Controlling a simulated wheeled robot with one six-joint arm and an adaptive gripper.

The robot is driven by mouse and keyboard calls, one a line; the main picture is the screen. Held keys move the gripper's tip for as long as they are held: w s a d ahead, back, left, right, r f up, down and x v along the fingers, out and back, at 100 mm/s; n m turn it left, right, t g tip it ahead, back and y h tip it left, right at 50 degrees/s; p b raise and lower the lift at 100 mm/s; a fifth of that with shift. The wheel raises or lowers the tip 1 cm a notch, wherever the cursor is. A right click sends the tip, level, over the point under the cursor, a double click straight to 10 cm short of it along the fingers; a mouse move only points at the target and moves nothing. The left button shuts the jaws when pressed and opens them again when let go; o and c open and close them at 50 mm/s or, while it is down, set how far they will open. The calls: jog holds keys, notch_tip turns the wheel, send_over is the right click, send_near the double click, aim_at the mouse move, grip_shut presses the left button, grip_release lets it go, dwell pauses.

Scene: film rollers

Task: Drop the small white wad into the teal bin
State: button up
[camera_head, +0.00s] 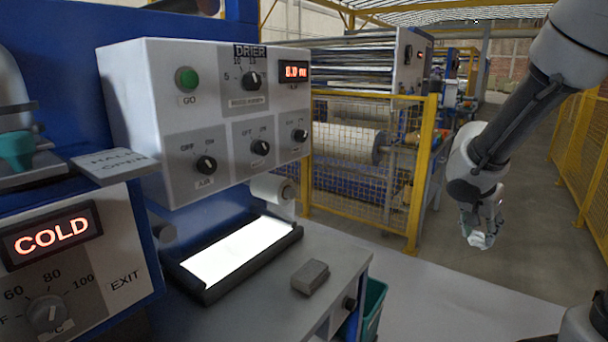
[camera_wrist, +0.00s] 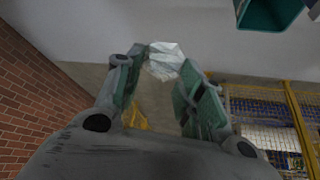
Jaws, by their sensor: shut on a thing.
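My gripper (camera_head: 481,222) hangs from my arm at the right of the head view, over the open floor. It is shut on the small white wad (camera_head: 480,240), which shows at its lower end. In the wrist view the crumpled wad (camera_wrist: 165,60) sits between the fingertips of my gripper (camera_wrist: 163,66). The bin (camera_wrist: 268,14) also shows at the top right of the wrist view, apart from the gripper.
A grey bench (camera_head: 335,262) holds a dark block (camera_head: 310,277) and a lit white panel (camera_head: 235,252). The drier box (camera_head: 215,115) rises behind it. Yellow mesh fencing (camera_head: 365,165) stands behind the bench.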

jog(key=shift+s+d+m, duration=0.2)
jog(key=shift+s+m, duration=0.1)
jog(key=shift+w, duration=0.2)
jog(key=w+a+f+n+t+y, duration=0.1)
jog(key=w+a+n, duration=0.5)
jog(key=w, duration=0.8)
jog(key=a+t+y, duration=0.1)
jog(key=a, duration=0.2)
jog(key=shift+a+f+n, duration=0.2)
jog(key=shift+a+n, duration=0.2)
